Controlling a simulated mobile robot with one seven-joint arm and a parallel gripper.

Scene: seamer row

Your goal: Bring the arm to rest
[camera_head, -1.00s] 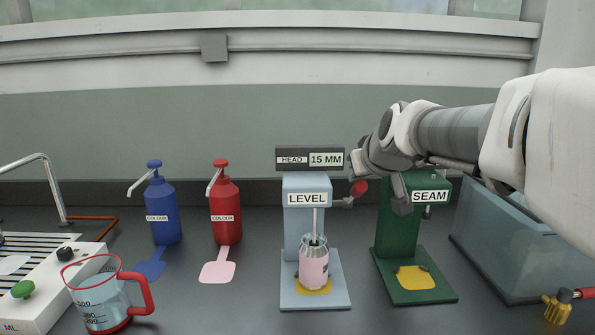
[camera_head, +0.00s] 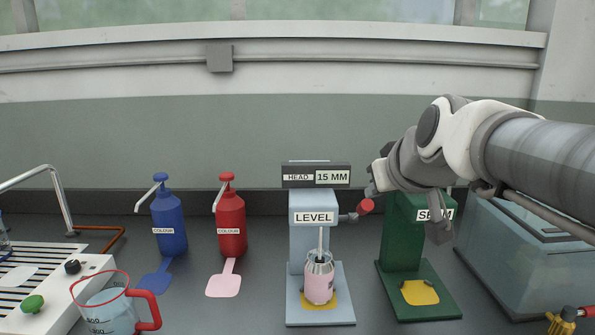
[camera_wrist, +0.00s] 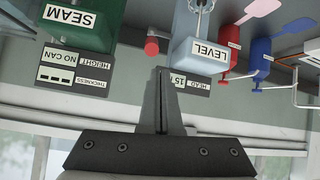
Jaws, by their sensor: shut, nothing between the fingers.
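My gripper (camera_wrist: 162,102) is shut and empty in the wrist view, which shows the scene upside down. In the head view my arm reaches in from the right, and its wrist hangs in the air in front of the green SEAM machine (camera_head: 402,250), partly covering its label. The light blue LEVEL machine (camera_head: 302,240) stands to the left, with a red-knobbed lever (camera_head: 365,206) on its right side. A pink can (camera_head: 319,285) stands upright on that machine's yellow pad. The display above LEVEL (camera_head: 316,176) reads HEAD 15 MM.
A blue pump bottle (camera_head: 168,222) and a red pump bottle (camera_head: 230,224) stand at left. A red-rimmed measuring jug (camera_head: 105,305) is at front left. The SEAM machine's yellow pad (camera_head: 419,292) is empty.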

